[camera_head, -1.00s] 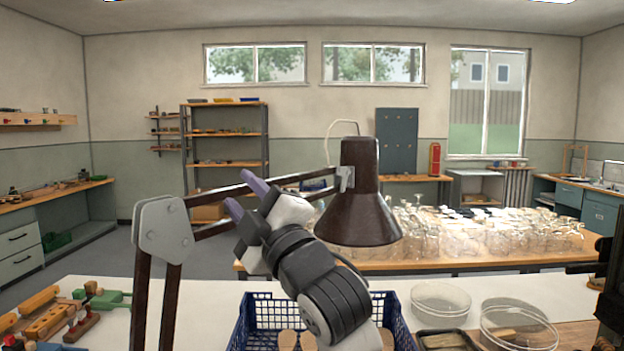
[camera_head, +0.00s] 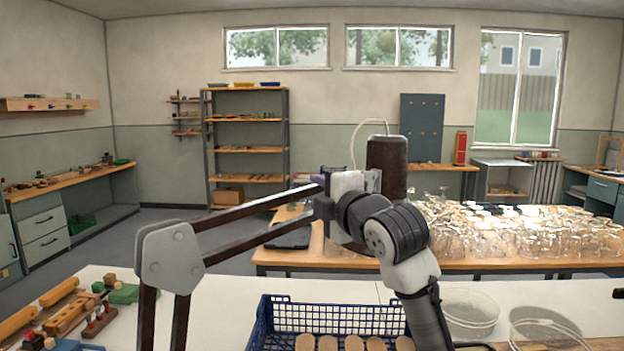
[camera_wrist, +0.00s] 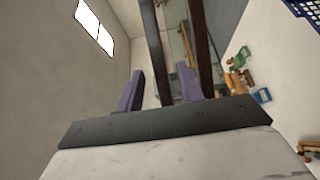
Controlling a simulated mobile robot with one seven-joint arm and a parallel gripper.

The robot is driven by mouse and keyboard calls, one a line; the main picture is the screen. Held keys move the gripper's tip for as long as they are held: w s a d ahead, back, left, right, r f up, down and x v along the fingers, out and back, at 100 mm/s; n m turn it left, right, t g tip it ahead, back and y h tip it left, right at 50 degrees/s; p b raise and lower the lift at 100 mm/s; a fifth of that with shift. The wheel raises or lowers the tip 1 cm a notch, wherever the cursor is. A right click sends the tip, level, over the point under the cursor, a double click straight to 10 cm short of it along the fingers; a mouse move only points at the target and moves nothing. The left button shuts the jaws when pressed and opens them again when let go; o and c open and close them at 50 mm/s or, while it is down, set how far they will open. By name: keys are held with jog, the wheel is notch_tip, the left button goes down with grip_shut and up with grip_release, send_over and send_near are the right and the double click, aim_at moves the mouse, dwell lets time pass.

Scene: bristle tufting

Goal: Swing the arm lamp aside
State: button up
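The arm lamp has a dark brown shade (camera_head: 387,153), two dark bars (camera_head: 258,222) and a grey joint plate (camera_head: 170,257) at the left. My gripper (camera_head: 322,188) is beside the shade, at the right end of the bars, and hides the shade's lower part. The wrist view shows its two purple fingers (camera_wrist: 160,78) spread apart. One lamp bar (camera_wrist: 153,40) runs up in the gap between them as seen there, and another passes by the right finger. I cannot tell whether a finger touches the lamp.
A blue basket (camera_head: 262,325) with several wooden pieces stands below on the white table (camera_head: 225,290). Clear round dishes (camera_head: 470,312) are at the right, wooden and green tools (camera_head: 70,312) at the left. A bench crowded with glassware (camera_head: 500,232) stands behind.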

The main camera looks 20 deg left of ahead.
aim_at(314, 191)
jog(key=shift+p+x, duration=0.5)
jog(key=shift+x, duration=1.25)
grip_shut()
